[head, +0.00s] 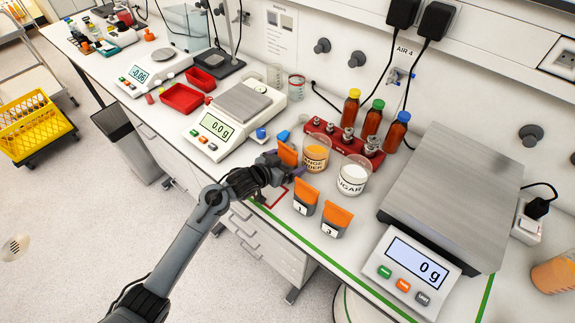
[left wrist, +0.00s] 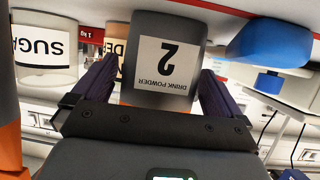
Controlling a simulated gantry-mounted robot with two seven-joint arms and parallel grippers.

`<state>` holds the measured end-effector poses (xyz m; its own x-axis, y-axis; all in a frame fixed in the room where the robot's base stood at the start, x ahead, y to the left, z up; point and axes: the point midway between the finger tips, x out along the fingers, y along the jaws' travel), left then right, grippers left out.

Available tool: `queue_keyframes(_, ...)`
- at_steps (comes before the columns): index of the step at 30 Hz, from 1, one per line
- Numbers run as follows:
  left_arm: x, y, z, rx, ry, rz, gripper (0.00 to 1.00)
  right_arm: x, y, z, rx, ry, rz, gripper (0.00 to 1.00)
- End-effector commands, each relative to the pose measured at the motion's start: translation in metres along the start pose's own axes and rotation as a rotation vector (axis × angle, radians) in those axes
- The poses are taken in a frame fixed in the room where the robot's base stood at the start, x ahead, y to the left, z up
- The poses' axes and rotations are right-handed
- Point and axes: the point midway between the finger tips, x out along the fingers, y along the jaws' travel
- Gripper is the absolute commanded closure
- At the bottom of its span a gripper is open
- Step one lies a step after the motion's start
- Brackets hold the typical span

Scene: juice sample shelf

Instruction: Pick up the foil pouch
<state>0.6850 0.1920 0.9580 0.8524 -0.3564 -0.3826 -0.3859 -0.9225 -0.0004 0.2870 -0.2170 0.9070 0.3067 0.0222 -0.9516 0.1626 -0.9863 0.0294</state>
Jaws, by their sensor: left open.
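Foil pouches with grey bodies and orange tops stand near the bench's front edge. Pouch 2, labelled "DRINK POWDER 2", shows its orange top in the head view (head: 287,153) and its grey labelled face in the left wrist view (left wrist: 168,45). My left gripper (head: 284,169) is open at pouch 2, with one dark finger on each side of it; I cannot tell whether they touch it. In the head view the gripper hides the pouch's lower part. Pouch 1 (head: 304,197) and pouch 3 (head: 335,219) stand to the right. My right gripper is not in view.
Behind the pouches stand an orange powder beaker (head: 315,153) and a sugar beaker (head: 352,179), close to the gripper. A red weight block (head: 340,143) and several bottles are farther back. A small scale (head: 217,128) is left, a large scale (head: 450,200) right.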

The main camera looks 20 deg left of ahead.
Motion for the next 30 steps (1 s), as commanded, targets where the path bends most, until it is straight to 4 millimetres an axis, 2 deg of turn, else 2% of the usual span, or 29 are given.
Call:
queue_keyframes(2, 0.000, 0.000, 0.000, 0.000, 0.000, 0.000, 0.00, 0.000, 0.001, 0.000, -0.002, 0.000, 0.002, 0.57)
queue_keyframes(13, 0.000, 0.000, 0.000, 0.000, 0.000, 0.000, 0.57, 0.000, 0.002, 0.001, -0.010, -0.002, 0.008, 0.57)
queue_keyframes(23, -0.003, 0.000, -0.006, 0.001, 0.002, 0.000, 0.57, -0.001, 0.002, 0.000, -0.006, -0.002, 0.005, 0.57)
queue_keyframes(30, -0.016, 0.000, -0.039, 0.003, 0.006, 0.001, 0.57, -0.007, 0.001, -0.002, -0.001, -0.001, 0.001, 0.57)
